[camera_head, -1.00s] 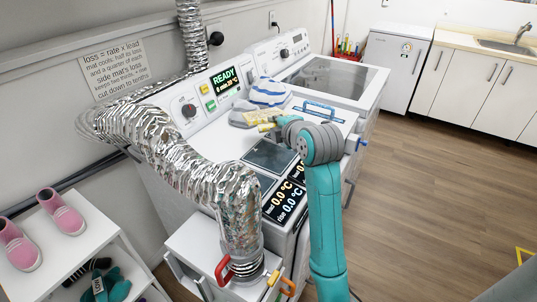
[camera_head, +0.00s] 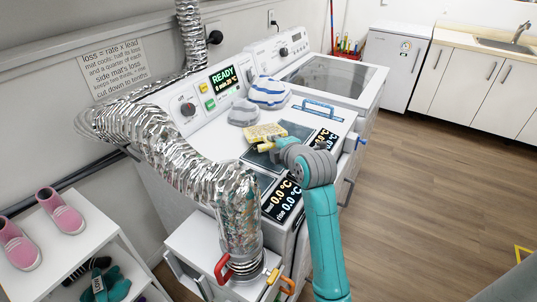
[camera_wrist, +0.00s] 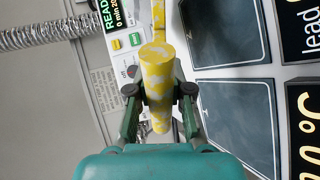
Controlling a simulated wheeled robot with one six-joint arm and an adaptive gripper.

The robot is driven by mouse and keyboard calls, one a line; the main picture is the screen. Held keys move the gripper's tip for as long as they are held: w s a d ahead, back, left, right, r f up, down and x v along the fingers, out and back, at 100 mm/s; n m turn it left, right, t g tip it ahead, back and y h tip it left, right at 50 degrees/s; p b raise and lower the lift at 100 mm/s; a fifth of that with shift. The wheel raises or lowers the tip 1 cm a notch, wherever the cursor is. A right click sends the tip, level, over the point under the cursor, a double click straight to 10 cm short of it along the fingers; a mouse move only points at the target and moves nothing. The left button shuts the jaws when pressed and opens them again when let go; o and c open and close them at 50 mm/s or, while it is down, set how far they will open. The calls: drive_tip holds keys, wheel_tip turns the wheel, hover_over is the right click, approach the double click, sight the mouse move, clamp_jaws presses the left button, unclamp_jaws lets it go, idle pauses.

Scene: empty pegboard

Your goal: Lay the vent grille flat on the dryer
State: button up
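The vent grille (camera_head: 265,132) is a yellow and white mottled piece with a thick round handle. My gripper (camera_head: 272,147) is over the dryer top with its fingers on either side of the handle. In the wrist view, my gripper (camera_wrist: 158,92) is shut on the handle of the grille (camera_wrist: 157,75), and only a narrow strip of the rest shows beyond it. The white dryer (camera_head: 220,148) has a green READY display and dark panels on its top. The grille is above or on this top; whether it touches, I cannot tell.
A silver duct (camera_head: 175,155) curves along the left. Dark panels (camera_wrist: 222,30) beside the grille look clear.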

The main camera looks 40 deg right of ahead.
drive_tip(key=o, duration=0.3)
drive_tip(key=shift+s, duration=0.15)
drive_tip(key=v, duration=0.8)
idle(0.3)
drive_tip(key=r, duration=0.2)
drive_tip(key=s+r, duration=0.1)
drive_tip(key=r, duration=0.1)
drive_tip(key=s+r, duration=0.1)
drive_tip(key=r, duration=0.2)
drive_tip(key=shift+s+a, duration=0.2)
drive_tip(key=shift+a, duration=0.15)
